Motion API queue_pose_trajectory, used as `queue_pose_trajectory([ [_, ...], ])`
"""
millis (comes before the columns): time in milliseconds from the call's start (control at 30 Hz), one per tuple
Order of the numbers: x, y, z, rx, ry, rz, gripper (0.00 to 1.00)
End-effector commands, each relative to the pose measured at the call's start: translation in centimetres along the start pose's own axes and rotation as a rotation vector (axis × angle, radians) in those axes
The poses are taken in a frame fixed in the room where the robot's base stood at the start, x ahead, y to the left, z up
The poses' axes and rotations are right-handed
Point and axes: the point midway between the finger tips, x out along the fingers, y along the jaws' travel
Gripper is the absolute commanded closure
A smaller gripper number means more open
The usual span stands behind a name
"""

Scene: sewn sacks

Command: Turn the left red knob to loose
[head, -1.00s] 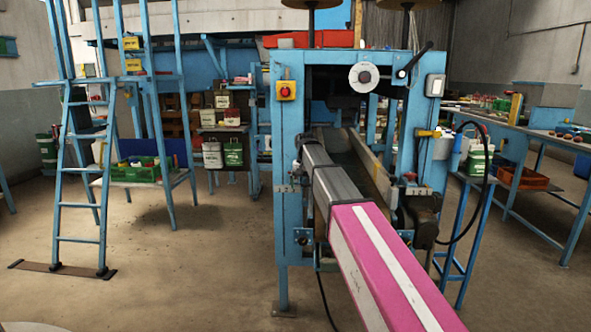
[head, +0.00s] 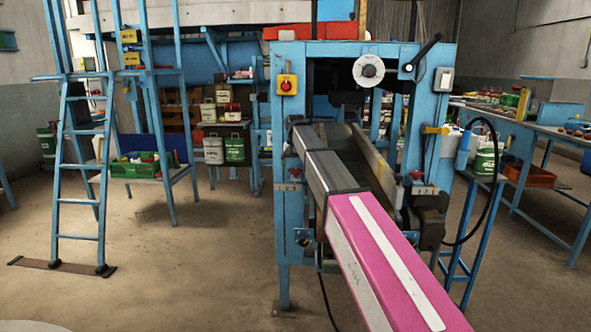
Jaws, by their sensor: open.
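A small red knob (head: 295,171) sits on the left post of the blue machine frame (head: 282,225), just above a pale bracket. It is very small here, and I cannot tell which way it is turned. A matching red knob (head: 416,175) is on the machine's right side. Higher on the left post, a larger red rotary knob (head: 287,86) sits on a yellow plate. My gripper cannot be made out in this view. A long pink and grey beam, possibly my arm, reaches from the bottom right to the machine's left post.
A trough (head: 372,165) slopes inside the machine behind the grey beam. A black crank (head: 423,52) and a black cable (head: 493,180) are at the right. A blue ladder (head: 80,170) stands at the left. The floor between ladder and machine is open.

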Motion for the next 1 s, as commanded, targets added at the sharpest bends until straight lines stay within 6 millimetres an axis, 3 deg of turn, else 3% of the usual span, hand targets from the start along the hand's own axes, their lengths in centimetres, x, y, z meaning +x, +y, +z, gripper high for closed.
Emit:
queue_pose_trajectory([
  [100, 1.05, 0.01, 0.01, 0.0, 0.0, 0.0, 0.08],
  [367, 1.21, 0.0, -0.02, 0.0, 0.001, 0.0, 0.08],
  [500, 1.2, 0.0, -0.02, 0.0, 0.001, 0.0, 0.54],
  [533, 1.2, 0.0, -0.02, 0.0, 0.001, 0.0, 0.58],
  [1000, 1.17, -0.01, -0.01, -0.089, 0.0, -0.001, 0.58],
])
